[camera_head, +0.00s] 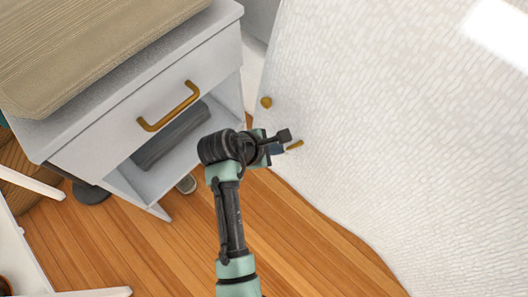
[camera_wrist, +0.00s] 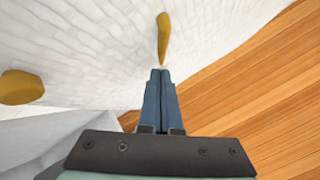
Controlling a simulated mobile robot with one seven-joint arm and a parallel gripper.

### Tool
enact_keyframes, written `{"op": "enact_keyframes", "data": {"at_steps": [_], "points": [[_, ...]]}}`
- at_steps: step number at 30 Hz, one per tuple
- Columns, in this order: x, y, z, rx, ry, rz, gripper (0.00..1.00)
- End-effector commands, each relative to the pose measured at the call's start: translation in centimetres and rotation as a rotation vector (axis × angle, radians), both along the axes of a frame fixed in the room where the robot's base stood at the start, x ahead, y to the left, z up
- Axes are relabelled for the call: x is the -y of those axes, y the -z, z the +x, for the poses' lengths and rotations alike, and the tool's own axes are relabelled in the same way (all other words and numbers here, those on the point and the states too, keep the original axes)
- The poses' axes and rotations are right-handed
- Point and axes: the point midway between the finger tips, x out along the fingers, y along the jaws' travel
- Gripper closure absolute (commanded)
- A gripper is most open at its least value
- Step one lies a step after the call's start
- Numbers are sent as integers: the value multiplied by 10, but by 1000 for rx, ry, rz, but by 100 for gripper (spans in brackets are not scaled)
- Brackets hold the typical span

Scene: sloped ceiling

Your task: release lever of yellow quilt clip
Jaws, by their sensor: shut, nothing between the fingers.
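A slim yellow piece, lever-like, sits at the edge of the white quilt (camera_head: 400,110); it shows in the head view (camera_head: 295,145) and just past my fingertips in the wrist view (camera_wrist: 163,36). A rounder yellow piece is on the quilt farther up in the head view (camera_head: 266,102) and at the left in the wrist view (camera_wrist: 20,88). I cannot tell whether both belong to one clip. My gripper (camera_wrist: 160,72) is shut and empty, its blue fingertips pointing at the slim piece's lower end. Whether they touch it is unclear.
A white nightstand (camera_head: 115,140) with a brass drawer handle (camera_head: 169,106) stands left of my arm. Its open shelf holds a grey item (camera_head: 170,137). The wood floor (camera_head: 150,250) is clear below the quilt. A white leg (camera_head: 30,178) shows at far left.

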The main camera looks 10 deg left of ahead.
Motion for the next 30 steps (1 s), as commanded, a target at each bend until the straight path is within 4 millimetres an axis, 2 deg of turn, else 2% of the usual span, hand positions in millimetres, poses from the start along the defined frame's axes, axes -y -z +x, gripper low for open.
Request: {"op": "enact_keyframes", "data": {"at_steps": [5,16,25,30], "points": [[7,1,3,1,0,1,100],[7,0,3,-4,0,-6,100],[12,-1,0,-79,0,-107,100],[15,4,-3,-79,1,-110,100]]}}
